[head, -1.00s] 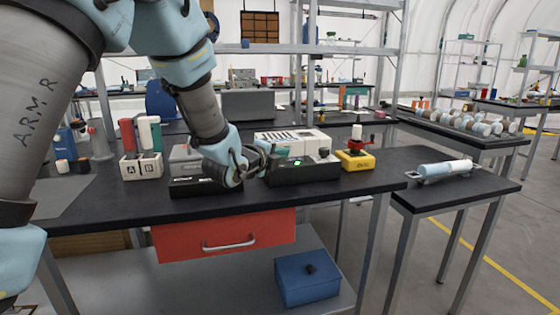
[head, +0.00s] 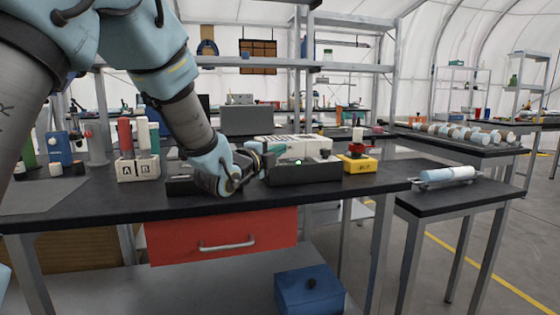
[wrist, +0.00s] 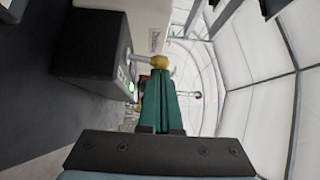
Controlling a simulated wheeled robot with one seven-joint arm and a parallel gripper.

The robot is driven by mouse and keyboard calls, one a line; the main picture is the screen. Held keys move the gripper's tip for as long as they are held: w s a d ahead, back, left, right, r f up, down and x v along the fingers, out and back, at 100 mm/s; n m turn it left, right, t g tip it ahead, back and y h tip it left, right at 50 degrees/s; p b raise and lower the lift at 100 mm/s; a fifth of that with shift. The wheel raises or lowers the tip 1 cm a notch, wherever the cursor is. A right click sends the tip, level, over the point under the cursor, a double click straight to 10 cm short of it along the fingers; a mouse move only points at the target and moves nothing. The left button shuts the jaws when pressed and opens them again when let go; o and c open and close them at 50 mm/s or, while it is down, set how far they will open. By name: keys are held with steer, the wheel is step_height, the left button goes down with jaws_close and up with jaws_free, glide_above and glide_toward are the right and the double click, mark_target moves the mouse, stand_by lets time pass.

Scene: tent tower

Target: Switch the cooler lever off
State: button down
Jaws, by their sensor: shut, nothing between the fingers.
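A black box (head: 315,173) with a lit green light stands on the bench, just right of my gripper (head: 266,161). It also shows at the left of the wrist view (wrist: 92,50), its green light facing the finger side. A lever with a yellow knob (wrist: 159,62) and a short grey stem shows beside the box and a white housing (wrist: 148,16). My green fingers (wrist: 160,85) are shut and empty, with their tips at the knob in the picture. I cannot tell whether they touch it. In the head view my wrist hides the lever.
A white machine (head: 285,146) stands behind the black box. A yellow box with a red part (head: 358,163) is to the right. A block marked A and B (head: 138,168) holds tubes at left. A red drawer (head: 222,236) hangs below the bench.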

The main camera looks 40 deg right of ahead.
steer(key=shift+w+a+f+n+t+h+b, duration=0.15)
steer(key=shift+a+n+t+h+b, duration=0.35)
steer(key=shift+b, duration=1.45)
steer(key=shift+w+n+t+h+b, duration=0.15)
steer(key=shift+n+h+b, duration=0.5)
steer(key=shift+b, duration=1.25)
steer(key=shift+w+a+f+n+t+h+b, duration=0.1)
steer(key=shift+a+n+t+h+b, duration=0.2)
steer(key=shift+n+b, duration=1.1)
steer(key=shift+w+a+m+b, duration=0.1)
steer(key=shift+m+b, duration=0.45)
steer(key=shift+b, duration=1.1)
steer(key=shift+a, duration=0.1)
steer(key=shift+s+a+f, duration=0.1)
steer(key=shift+s+a, duration=0.1)
steer(key=shift+a, duration=0.1)
steer(key=s+a, duration=0.4)
steer(key=a, duration=0.7)
steer(key=shift+s+a, duration=0.2)
steer(key=shift+s, duration=0.1)
steer(key=shift+a, duration=0.1)
